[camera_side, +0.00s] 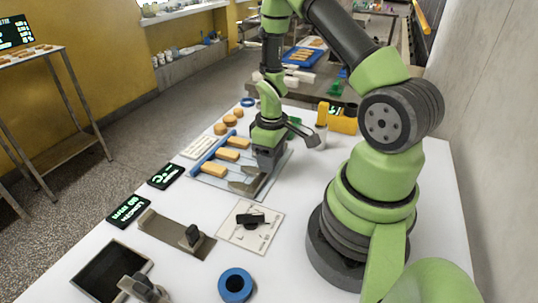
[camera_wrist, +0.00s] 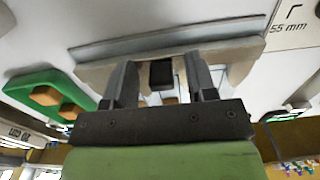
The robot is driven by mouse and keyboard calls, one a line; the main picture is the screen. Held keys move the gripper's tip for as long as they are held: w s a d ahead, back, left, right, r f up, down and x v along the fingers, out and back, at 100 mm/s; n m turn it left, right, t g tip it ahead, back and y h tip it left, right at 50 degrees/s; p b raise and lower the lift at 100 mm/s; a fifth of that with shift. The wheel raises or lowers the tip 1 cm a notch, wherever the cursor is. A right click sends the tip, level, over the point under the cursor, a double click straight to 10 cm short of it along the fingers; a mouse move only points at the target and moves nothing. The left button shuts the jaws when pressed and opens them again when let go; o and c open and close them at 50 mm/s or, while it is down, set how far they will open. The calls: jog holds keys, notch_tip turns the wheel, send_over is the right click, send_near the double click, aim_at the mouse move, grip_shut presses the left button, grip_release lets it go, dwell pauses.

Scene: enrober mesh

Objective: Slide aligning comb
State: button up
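The aligning comb appears to be the tan-grey piece (camera_side: 246,186) at the near right end of a grey board in the side view. In the wrist view the tan bar (camera_wrist: 240,62) spans the middle, with a small black knob (camera_wrist: 161,74) standing on it. My gripper (camera_side: 267,160) is low over the comb. In the wrist view its two fingers (camera_wrist: 160,68) stand on either side of the knob, with a visible gap on each side. The fingers partly hide the comb.
Black displays (camera_side: 166,176) stand left. A tan plate with a dark knob (camera_side: 178,232), a white card with a black part (camera_side: 251,221) and a blue ring (camera_side: 236,284) lie nearer. A yellow device (camera_side: 337,119) stands behind right.

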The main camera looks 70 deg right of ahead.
jog(key=shift+w, duration=0.1)
notch_tip(320, 180, up, 10)
dwell(0.6)
jog(key=shift+a+r, duration=0.1)
jog(key=shift+r, duration=0.1)
jog(key=a+r+m+t, duration=0.2)
jog(key=a+r+t, duration=0.2)
jog(key=a+r, duration=0.6)
jog(key=s+a+r+m+t+y, duration=0.2)
jog(key=s+a+r, duration=0.3)
jog(key=s+r, duration=0.3)
jog(key=shift+a+r+t, duration=0.3)
jog(key=shift+t, duration=0.3)
jog(key=shift+s, duration=0.1)
dwell(0.6)
